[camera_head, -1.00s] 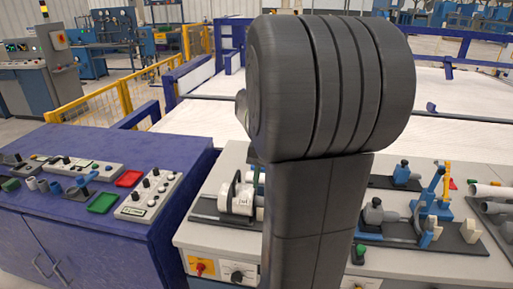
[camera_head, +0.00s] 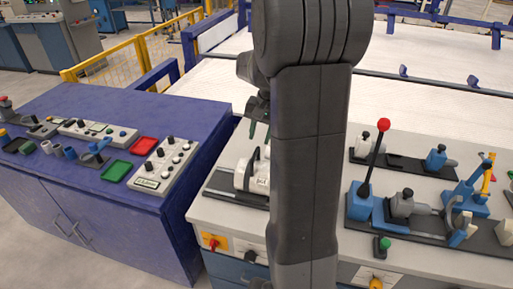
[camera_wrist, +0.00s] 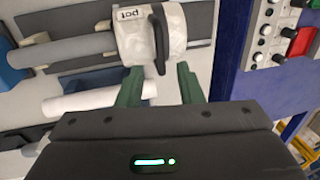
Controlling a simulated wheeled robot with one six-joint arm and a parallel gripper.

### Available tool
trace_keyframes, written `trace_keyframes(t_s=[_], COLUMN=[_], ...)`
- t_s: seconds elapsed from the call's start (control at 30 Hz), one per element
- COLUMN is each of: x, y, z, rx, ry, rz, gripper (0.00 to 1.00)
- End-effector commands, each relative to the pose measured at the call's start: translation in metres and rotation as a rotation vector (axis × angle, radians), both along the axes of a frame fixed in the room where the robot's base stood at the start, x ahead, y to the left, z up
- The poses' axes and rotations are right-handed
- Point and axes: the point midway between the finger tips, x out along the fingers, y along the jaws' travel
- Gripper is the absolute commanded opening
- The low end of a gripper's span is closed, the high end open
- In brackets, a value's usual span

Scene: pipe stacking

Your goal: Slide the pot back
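The pot is a white, rounded body labelled "pot" (camera_wrist: 138,35) with a dark upright handle (camera_wrist: 160,44). It is at the end of a grey bar (camera_wrist: 68,50) in the wrist view. In the head view the pot (camera_head: 247,178) lies on the bench left of my arm, which hides part of it. My gripper (camera_wrist: 160,82) has two green fingers spread apart with nothing held between them. Its fingertips are close to the pot's near side, and the handle's lower end shows between them. Whether they touch it is unclear.
A white tube (camera_wrist: 98,98) lies by the left finger. A blue cabinet (camera_head: 170,205) with a control box (camera_head: 163,165) and red and green trays is at left, beyond a gap.

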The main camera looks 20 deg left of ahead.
Motion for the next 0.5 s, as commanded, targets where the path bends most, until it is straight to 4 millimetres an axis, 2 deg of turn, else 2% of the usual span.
trace_keyframes(t_s=[0.03, 0.2, 0.33, 0.5], x=[-0.001, -0.001, -0.001, -0.001], y=[0.002, 0.008, 0.011, 0.012], z=[-0.011, -0.040, -0.054, -0.062], rx=[-0.003, -0.001, -0.001, 0.000], ry=[0.005, 0.003, 0.002, 0.001], rz=[0.001, 0.001, 0.000, 0.000], gripper=[0.33, 0.33, 0.33, 0.33])
